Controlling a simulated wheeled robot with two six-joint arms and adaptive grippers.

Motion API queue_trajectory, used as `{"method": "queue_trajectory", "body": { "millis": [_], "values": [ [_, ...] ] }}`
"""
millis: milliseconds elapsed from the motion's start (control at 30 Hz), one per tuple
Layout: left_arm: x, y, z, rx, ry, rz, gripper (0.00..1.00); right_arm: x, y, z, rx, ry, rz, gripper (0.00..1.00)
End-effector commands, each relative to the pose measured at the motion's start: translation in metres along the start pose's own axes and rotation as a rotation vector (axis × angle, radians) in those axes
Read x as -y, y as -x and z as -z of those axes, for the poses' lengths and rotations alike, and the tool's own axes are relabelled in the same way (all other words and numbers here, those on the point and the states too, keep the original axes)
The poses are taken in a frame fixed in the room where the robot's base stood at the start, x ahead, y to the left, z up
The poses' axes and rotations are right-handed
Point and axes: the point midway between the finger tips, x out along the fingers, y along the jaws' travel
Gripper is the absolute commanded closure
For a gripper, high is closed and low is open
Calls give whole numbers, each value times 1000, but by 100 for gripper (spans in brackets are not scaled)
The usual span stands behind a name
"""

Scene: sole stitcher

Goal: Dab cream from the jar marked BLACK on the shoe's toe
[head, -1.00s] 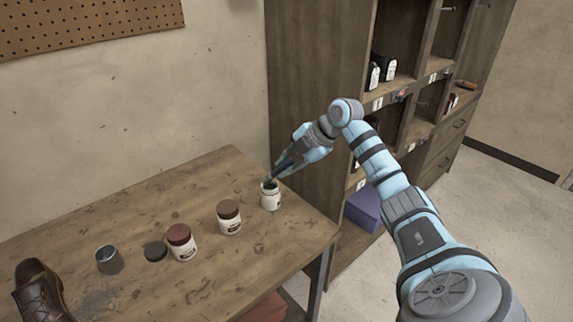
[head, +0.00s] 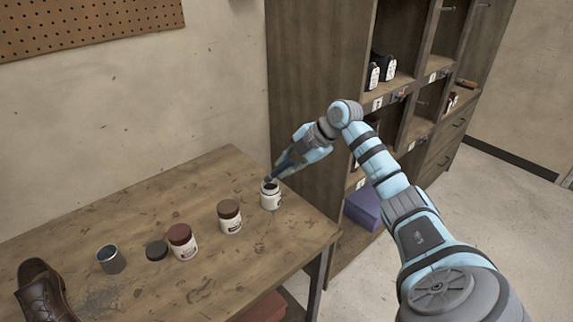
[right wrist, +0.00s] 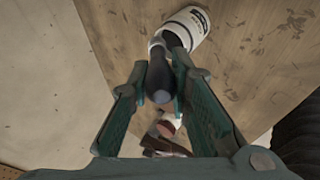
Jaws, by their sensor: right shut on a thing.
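My right gripper (head: 288,165) is shut on a dark-handled dauber (right wrist: 157,78), above the far right end of the table. The dauber's lower end is at the mouth of an open white jar (head: 270,199); how deep it reaches is hidden. The jar also shows in the right wrist view (right wrist: 192,27), its label too small to read. A brown leather shoe (head: 45,293) is at the table's left, cut off by the picture's edge. My left gripper is out of view.
Two lidded jars, one with a brown lid (head: 229,216) and one with a reddish lid (head: 182,242), stand in a row with a loose dark lid (head: 157,250) and a metal cup (head: 111,260). A wooden shelf unit (head: 313,100) stands behind the table's right end.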

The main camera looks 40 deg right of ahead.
Motion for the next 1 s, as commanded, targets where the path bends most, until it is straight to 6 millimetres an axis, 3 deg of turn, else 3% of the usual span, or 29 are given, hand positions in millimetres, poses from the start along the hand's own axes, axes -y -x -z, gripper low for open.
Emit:
{"method": "queue_trajectory", "body": {
  "millis": [1000],
  "values": [
    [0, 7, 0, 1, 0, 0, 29, 0, -1, 0, 0, 0, 1, 100]
  ]
}}
